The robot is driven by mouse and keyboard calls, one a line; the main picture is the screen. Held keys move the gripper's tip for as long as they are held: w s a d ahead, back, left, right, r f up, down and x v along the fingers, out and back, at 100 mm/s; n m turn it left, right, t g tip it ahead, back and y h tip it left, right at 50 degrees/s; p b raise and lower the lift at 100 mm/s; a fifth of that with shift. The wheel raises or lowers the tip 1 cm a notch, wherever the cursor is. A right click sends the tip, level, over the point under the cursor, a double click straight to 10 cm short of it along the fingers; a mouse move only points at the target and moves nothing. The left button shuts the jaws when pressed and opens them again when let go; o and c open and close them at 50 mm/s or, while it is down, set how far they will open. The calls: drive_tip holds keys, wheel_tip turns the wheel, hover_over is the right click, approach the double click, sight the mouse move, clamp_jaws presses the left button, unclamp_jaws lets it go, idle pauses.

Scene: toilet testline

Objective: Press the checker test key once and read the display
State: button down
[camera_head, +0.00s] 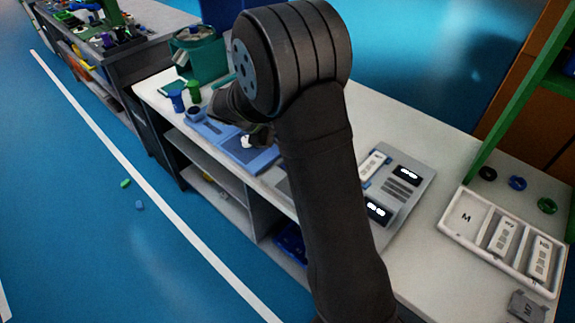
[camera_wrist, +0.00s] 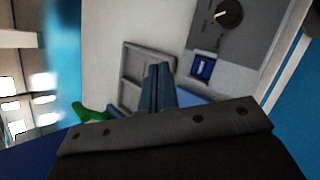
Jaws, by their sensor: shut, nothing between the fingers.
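The grey checker unit (camera_head: 425,178) lies on the white bench right of my arm in the head view. It has two dark displays (camera_head: 408,173) with lit white characters, too small to read. A white labelled module (camera_head: 373,164) sits at its upper left. I cannot pick out the test key for sure. In the wrist view a grey panel (camera_wrist: 240,40) carries a black knob (camera_wrist: 229,14) with a red mark, and a blue square (camera_wrist: 202,67) lies below it. My gripper (camera_wrist: 157,75) is shut and empty. In the head view its fingertips are largely hidden, above the blue mat (camera_head: 262,160).
A white tray (camera_head: 450,227) with compartments marked M and labelled modules stands at the right, with several coloured rings behind it. A teal bin (camera_head: 205,55) and blue and green cups (camera_head: 177,100) stand at the left. A green post (camera_head: 515,90) rises at the right.

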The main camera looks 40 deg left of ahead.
drive_tip(key=shift+f, duration=4.45)
drive_tip(key=shift+f, duration=0.1)
drive_tip(key=shift+f, duration=0.3)
drive_tip(key=shift+f, duration=0.35)
drive_tip(key=shift+r, duration=0.8)
drive_tip(key=shift+r, duration=2.5)
